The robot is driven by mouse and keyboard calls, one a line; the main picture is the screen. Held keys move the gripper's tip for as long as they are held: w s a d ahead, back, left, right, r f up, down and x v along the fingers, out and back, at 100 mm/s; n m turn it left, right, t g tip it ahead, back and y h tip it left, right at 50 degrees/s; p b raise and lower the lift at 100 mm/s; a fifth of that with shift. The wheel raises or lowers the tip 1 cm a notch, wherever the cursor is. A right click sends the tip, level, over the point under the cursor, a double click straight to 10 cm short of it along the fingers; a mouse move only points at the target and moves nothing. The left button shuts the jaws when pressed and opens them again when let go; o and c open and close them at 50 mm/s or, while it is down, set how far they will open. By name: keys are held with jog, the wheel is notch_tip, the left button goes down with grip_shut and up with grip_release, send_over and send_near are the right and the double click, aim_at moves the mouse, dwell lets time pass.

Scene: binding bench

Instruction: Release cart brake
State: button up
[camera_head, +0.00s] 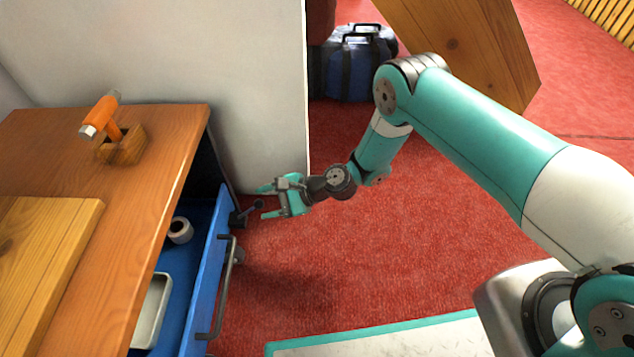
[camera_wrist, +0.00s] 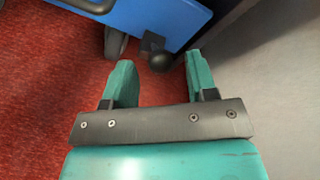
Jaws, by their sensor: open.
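The blue cart (camera_head: 207,270) stands partly under the wooden bench, its handle (camera_head: 226,290) facing the open floor. A dark brake lever (camera_head: 247,212) with a round knob sticks out from the cart's far end. In the wrist view the knob (camera_wrist: 161,62) lies just ahead of and between the fingertips, below a dark block on the blue cart side (camera_wrist: 165,18). My gripper (camera_head: 264,203) is open and empty, with its fingers on either side of the knob's line. Whether a finger touches the knob, I cannot tell. It also shows in the wrist view (camera_wrist: 159,62).
A grey wall panel (camera_head: 255,90) stands close behind my gripper. Red floor (camera_head: 330,260) is clear to the right.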

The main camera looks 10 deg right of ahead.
jog(key=p+v, duration=0.6)
jog(key=v, duration=0.9)
jog(key=shift+r, duration=0.15)
notch_tip(320, 180, up, 30)
jog(key=s+n+g+h+p, duration=0.3)
jog(key=n+h+p, duration=0.15)
jog(key=n, duration=0.75)
jog(key=s+d+r+n+t+h+p, duration=0.1)
jog(key=s+d+r+n+h+p, duration=0.2)
jog(key=s+r, duration=0.6)
jog(key=s+d+r+n+t+h+p, duration=0.15)
jog(key=s+d+r+n, duration=0.25)
jog(key=s+r, duration=0.45)
notch_tip(320, 180, up, 37)
jog(key=p, duration=3.6)
jog(key=shift+s+a+h+p, duration=0.2)
jog(key=shift+a+h+p, duration=0.1)
jog(key=shift+a+p, duration=0.05)
